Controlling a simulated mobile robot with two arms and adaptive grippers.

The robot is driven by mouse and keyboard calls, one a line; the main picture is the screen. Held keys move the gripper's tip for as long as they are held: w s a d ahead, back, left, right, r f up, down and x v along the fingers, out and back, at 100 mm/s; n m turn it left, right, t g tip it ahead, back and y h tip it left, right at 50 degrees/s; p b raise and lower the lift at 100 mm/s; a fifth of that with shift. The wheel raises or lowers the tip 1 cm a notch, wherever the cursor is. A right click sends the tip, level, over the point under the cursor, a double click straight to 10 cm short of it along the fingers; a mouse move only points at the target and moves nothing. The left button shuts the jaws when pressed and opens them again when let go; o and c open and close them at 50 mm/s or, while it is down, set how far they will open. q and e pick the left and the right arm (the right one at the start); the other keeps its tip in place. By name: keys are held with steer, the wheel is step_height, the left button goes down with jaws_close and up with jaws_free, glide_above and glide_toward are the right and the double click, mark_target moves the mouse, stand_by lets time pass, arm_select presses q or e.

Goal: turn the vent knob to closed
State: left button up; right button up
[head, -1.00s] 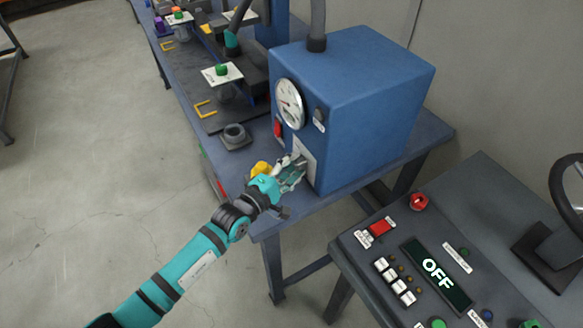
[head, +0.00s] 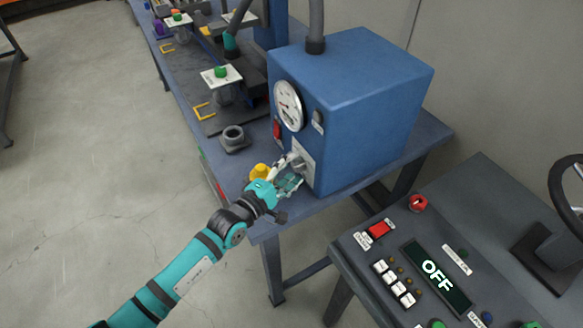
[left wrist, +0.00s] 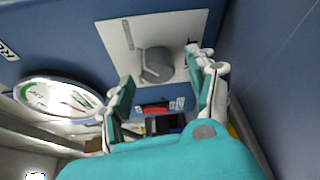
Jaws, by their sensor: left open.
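The vent knob (left wrist: 157,65) is a grey round knob with a lever-like pointer, on a pale plate (left wrist: 115,38) on the blue machine's front. In the head view the plate (head: 307,162) sits low on that face, and the knob (head: 298,163) shows just beyond my fingers. My left gripper (head: 291,175) is open and empty in front of the knob. In the left wrist view its two fingers (left wrist: 165,82) are spread apart, with the knob beyond and between them; no contact shows. The plate's markings are too small to read. My right gripper is not in view.
The blue machine (head: 375,90) has a round gauge (head: 289,105) and a red switch (head: 277,129) above and left of the knob. A yellow knob (head: 260,171) stands close beside my gripper. A console (head: 350,245) reading OFF stands right. Open floor lies left.

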arm_select(q)
steer(key=v, duration=1)
steer(key=shift+s+a, duration=0.3)
steer(key=shift+s, duration=0.2)
